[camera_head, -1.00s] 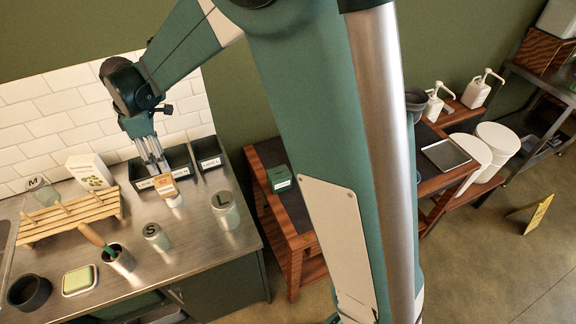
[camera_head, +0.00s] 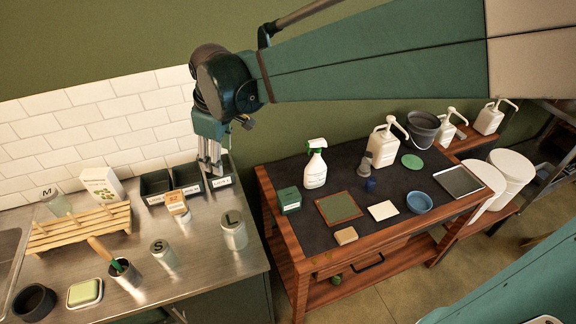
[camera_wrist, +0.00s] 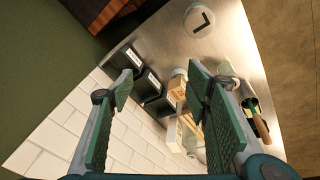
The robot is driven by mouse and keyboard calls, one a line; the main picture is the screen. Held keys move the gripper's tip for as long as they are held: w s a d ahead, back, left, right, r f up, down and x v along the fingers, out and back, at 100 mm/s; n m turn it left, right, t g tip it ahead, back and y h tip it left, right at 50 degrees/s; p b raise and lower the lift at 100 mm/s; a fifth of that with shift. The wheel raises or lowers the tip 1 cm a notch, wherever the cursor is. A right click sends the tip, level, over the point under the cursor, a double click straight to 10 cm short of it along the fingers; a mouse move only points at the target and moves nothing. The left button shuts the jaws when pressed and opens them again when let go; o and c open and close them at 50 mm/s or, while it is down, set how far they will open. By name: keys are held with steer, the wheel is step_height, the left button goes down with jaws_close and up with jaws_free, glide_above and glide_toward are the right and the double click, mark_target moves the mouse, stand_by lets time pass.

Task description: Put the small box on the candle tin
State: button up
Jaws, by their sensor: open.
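A small orange-tan box (camera_head: 176,199) with dark marks sits on top of a short pale tin (camera_head: 184,216) on the steel counter. I take this to be the candle tin. The box also shows in the wrist view (camera_wrist: 177,87), between my jaws in the picture but well beyond them. My gripper (camera_head: 211,170) is open and empty. It hangs above the dark bins, to the right of the box and apart from it. In the wrist view both green-padded jaws (camera_wrist: 160,87) are spread wide.
A jar marked L (camera_head: 233,230) stands right of the tin, and a jar marked S (camera_head: 163,253) in front. Dark bins (camera_head: 156,186) stand behind. A wooden rack (camera_head: 80,229) is at left. The side table (camera_head: 280,237) holds bottles, a green box (camera_head: 289,200) and other items.

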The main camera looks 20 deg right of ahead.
steer(key=s+d+m+t, duration=0.4)
steer(key=s+d+m, duration=0.6)
steer(key=s+d, duration=0.6)
steer(key=s, duration=0.4)
steer(key=shift+s+d+m+h, duration=0.3)
steer(key=shift+s+d+h, duration=0.05)
steer(key=shift+d+h, duration=0.05)
steer(key=shift+f, duration=0.2)
